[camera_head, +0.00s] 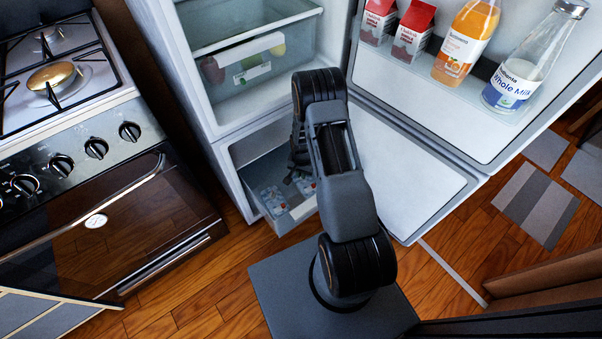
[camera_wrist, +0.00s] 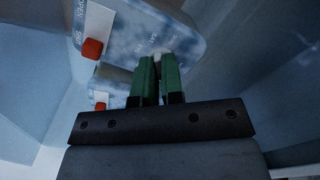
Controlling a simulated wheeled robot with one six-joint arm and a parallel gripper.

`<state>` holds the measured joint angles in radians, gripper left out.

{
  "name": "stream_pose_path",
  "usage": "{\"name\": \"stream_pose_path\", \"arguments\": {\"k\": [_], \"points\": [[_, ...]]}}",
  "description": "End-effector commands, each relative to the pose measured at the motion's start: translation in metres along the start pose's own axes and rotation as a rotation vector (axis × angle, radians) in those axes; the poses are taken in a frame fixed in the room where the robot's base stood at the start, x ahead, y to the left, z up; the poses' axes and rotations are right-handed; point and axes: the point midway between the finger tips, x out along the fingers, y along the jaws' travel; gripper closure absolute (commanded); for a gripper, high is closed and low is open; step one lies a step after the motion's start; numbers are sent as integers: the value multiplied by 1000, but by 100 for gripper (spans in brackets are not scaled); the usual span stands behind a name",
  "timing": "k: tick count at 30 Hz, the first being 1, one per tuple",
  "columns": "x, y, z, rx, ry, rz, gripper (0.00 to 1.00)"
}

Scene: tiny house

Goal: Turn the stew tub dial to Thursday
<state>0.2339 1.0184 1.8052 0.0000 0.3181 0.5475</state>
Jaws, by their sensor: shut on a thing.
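In the wrist view, a tub lid (camera_wrist: 125,38) with a mottled blue-white top and small white lettering lies beyond my fingers. My gripper (camera_wrist: 159,58) has its two green fingers close together over the lid, shut on a small pale dial (camera_wrist: 158,50) that is mostly hidden by the fingertips. The day marks around it are blurred, so I cannot read which day the dial points to. In the head view my gripper (camera_head: 300,165) reaches down into the lower freezer drawer (camera_head: 290,219), and my arm hides much of it. I cannot read any tub's name.
Red blocks on white strips, one on the lid (camera_wrist: 92,48) and one lower (camera_wrist: 100,106), sit left of my fingers. The open fridge door (camera_head: 425,105) holds cartons and bottles. The open freezer door (camera_head: 410,170) stands right of my arm. A stove (camera_head: 90,190) is at left.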

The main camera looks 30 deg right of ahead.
Motion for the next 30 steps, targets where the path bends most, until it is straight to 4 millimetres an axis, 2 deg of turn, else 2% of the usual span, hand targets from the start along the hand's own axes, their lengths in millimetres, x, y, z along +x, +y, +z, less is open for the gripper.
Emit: {"name": "stream_pose_path", "arguments": {"k": [30], "points": [[0, 0, 0, 940, 0, 1, 100]]}}
